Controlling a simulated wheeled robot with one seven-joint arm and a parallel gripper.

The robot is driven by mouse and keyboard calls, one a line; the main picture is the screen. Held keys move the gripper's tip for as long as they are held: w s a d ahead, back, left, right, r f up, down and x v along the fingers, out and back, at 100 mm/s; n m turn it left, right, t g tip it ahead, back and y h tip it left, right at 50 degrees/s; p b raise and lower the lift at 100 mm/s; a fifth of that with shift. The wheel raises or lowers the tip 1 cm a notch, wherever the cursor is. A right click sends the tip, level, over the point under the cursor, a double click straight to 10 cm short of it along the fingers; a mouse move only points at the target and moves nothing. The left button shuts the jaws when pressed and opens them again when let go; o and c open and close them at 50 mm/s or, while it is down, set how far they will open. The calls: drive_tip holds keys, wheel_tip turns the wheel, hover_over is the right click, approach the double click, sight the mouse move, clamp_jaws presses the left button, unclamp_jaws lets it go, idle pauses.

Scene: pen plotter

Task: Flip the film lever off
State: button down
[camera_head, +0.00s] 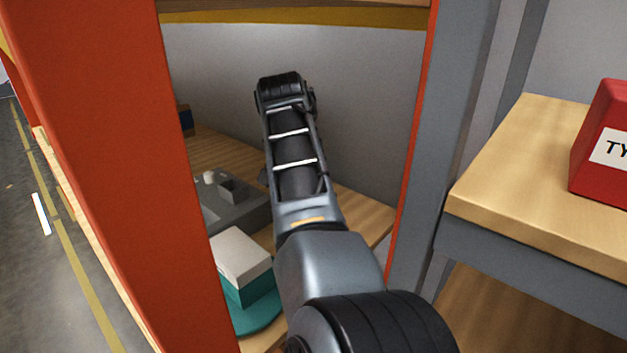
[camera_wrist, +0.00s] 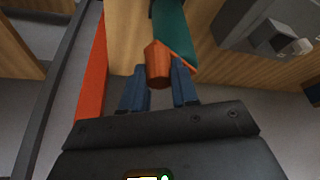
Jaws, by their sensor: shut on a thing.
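My gripper (camera_wrist: 159,70) shows in the wrist view with its two blue fingers on either side of an orange-brown piece (camera_wrist: 157,62). It is shut on this piece, which sits against a teal part (camera_wrist: 172,24). I cannot tell for sure that the orange-brown piece is the film lever. In the camera_head view my arm reaches into the bay and the gripper is hidden behind it. A teal base with a white-topped teal box (camera_head: 243,258) stands left of my arm there.
A grey machine (camera_head: 238,213) with a small pale knob lies on the wooden surface; it also shows in the wrist view (camera_wrist: 243,22). An orange post (camera_head: 110,150) and a grey post (camera_head: 452,110) flank my arm. A red box (camera_head: 602,150) sits on the right shelf.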

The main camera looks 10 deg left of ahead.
drive_tip(key=shift+r, duration=0.1)
drive_tip(key=c, duration=0.8)
unclamp_jaws()
drive_tip(key=shift+c, duration=0.2)
drive_tip(key=b+v, duration=0.1)
drive_tip(key=v, duration=0.6)
drive_tip(key=shift+s+r, duration=0.2)
drive_tip(key=shift+r, duration=0.1)
